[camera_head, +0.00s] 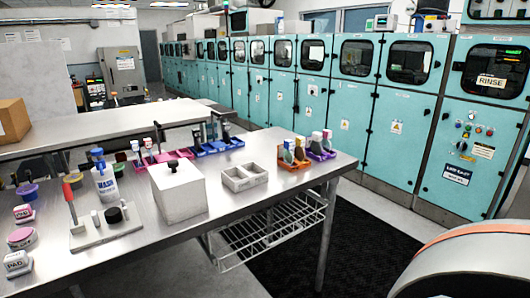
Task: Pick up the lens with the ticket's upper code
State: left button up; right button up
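I cannot make out the ticket or its codes, and no lens can be told for certain. Small upright pieces stand in an orange tray (294,168) and a purple tray (322,155) at the right end of the steel table (240,210). A pink tray (150,160) and a blue tray (213,147) at the back edge also hold small upright pieces, too small to identify. A grey two-compartment tray (244,178) looks empty. Neither of my grippers is in view.
A white box (180,196) with a black knob stands mid-table. Left of it are a wash bottle (106,182), a board (105,230) with a red-handled tool (69,202), and several lidded pots. Teal cabinets (398,130) line the back. Bare tabletop lies in front.

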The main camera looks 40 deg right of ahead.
aim_at(300, 154)
jog(key=l+u, duration=0.25)
jog(key=l, duration=0.2)
jog(key=k+l+u, duration=0.1)
jog(key=l+u, duration=0.15)
jog(key=l, duration=0.2)
jog(key=k+l+u, duration=0.1)
jog(key=l, duration=0.7)
jog(key=k+l+u, duration=0.15)
jog(key=l, duration=0.2)
jog(key=k+l, duration=0.1)
jog(key=l, duration=0.3)
jog(key=k+l+u, duration=0.15)
jog(key=l, duration=0.25)
